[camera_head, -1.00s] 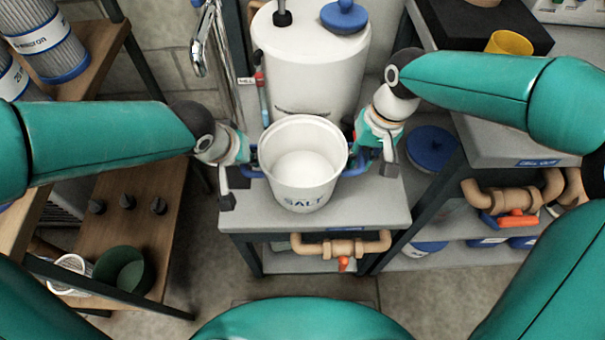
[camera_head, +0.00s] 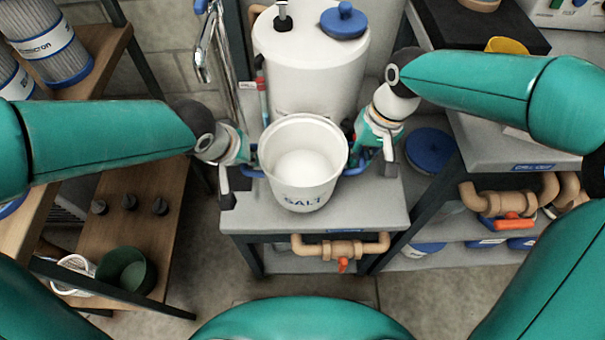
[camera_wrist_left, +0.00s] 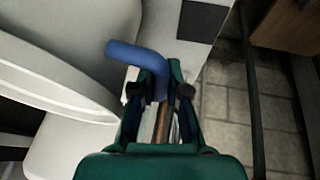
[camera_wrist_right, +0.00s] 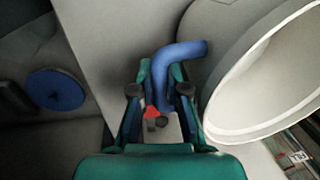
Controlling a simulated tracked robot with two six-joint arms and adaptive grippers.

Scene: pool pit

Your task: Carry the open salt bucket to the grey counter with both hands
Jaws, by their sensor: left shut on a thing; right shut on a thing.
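The white open salt bucket (camera_head: 303,190), marked SALT and holding white salt, is upright in front of me in the head view. It appears over a grey surface (camera_head: 375,212); I cannot tell whether it touches it. Another grey counter (camera_head: 480,140) stands at the right. My left gripper (camera_head: 245,163) is shut on the bucket's left blue handle, which shows in the left wrist view (camera_wrist_left: 130,52). My right gripper (camera_head: 368,158) is shut on the right blue handle, clear in the right wrist view (camera_wrist_right: 185,50). The fingers partly hide both handles.
A white tank (camera_head: 312,75) with a blue lid (camera_head: 343,20) stands close behind the bucket. Tan pipework with a red valve (camera_head: 343,264) runs below the grey surface. A wooden shelf (camera_head: 130,235) with a green pot (camera_head: 125,272) is at the left. Floor shows in front.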

